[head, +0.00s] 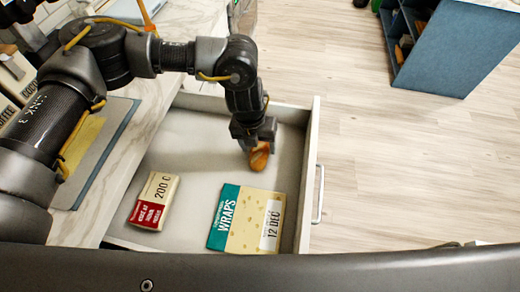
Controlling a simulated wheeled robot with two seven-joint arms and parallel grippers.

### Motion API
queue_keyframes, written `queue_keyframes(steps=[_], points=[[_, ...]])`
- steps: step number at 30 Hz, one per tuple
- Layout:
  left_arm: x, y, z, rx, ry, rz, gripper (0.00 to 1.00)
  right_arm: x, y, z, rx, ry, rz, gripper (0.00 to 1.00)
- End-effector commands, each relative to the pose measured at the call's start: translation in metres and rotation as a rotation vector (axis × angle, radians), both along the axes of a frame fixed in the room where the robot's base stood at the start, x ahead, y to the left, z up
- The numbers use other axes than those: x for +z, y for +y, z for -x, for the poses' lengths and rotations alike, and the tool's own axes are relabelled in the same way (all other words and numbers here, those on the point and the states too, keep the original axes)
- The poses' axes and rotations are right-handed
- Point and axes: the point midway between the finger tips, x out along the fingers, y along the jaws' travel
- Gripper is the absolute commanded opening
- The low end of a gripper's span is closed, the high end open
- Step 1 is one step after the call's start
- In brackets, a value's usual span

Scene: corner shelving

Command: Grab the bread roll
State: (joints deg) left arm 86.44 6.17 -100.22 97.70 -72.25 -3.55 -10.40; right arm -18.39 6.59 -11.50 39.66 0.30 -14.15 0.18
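The bread roll (259,159) is a small golden-brown piece in the open drawer (205,132), near its right wall. My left gripper (257,140) points down right over the roll, with its fingers at the roll's upper part. The fingers hide part of the roll. I cannot tell whether they are closed on it or just around it, or whether the roll touches the drawer floor. My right gripper is not in view.
In the drawer lie a WRAPS packet (240,222) and a red and cream packet (153,201). The drawer's right wall (308,165) with its handle (319,195) stands close to the gripper. A marble counter (120,185) is at left. A blue shelf unit (455,45) stands at upper right.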

Motion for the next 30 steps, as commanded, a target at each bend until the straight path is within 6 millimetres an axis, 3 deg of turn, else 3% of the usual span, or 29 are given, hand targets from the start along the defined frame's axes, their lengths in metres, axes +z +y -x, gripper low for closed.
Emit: queue_keyframes(steps=[1,9,20,27,30], points=[[-0.003,0.0,0.0,0.0,0.0,0.0,0.58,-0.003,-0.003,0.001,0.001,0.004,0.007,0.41],[-0.004,0.0,0.0,0.0,0.0,0.0,0.26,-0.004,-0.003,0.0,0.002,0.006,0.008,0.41],[0.001,0.0,0.0,0.0,0.0,0.0,0.26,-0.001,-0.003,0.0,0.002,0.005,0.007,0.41],[0.036,0.0,0.0,-0.001,-0.001,0.001,0.26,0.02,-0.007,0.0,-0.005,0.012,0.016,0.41],[0.056,0.0,0.016,-0.005,0.003,0.002,0.26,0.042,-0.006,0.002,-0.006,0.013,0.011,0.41]])
